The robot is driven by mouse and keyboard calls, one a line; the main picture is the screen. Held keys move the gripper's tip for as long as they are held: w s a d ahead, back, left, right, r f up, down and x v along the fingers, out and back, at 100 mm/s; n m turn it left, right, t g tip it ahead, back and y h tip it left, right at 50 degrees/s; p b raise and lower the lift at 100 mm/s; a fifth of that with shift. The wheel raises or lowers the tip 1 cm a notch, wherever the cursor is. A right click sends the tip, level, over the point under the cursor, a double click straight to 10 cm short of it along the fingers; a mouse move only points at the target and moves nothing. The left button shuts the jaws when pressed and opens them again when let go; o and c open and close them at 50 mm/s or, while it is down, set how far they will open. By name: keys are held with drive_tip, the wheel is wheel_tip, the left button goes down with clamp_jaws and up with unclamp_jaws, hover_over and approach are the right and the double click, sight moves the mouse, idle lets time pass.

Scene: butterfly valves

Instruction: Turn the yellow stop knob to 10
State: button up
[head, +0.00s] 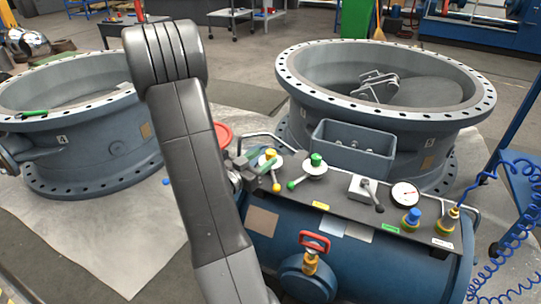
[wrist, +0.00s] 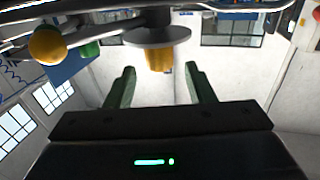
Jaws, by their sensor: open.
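The yellow stop knob (head: 270,155) stands upright on a round pale dial on the dark panel of the blue tank, with a yellow-tipped lever (head: 276,187) beside it. In the wrist view the knob (wrist: 160,60) appears beneath its grey disc, between the two finger tips in the picture and seemingly beyond them. My gripper (head: 249,163) is just left of the knob, open and empty; its green fingers also show in the wrist view (wrist: 160,69). I see no contact. My arm hides the panel's left end. The dial's numbers are too small to read.
A grey lever box (head: 364,190), a gauge (head: 405,194) and a blue knob (head: 412,215) follow. A grey bin (head: 353,147) stands behind. Large flanged valves (head: 385,110) fill the back.

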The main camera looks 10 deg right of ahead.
sight(267, 155)
drive_tip(key=shift+b+x, duration=0.35)
drive_tip(key=shift+x, duration=1.8)
drive_tip(key=c, duration=1)
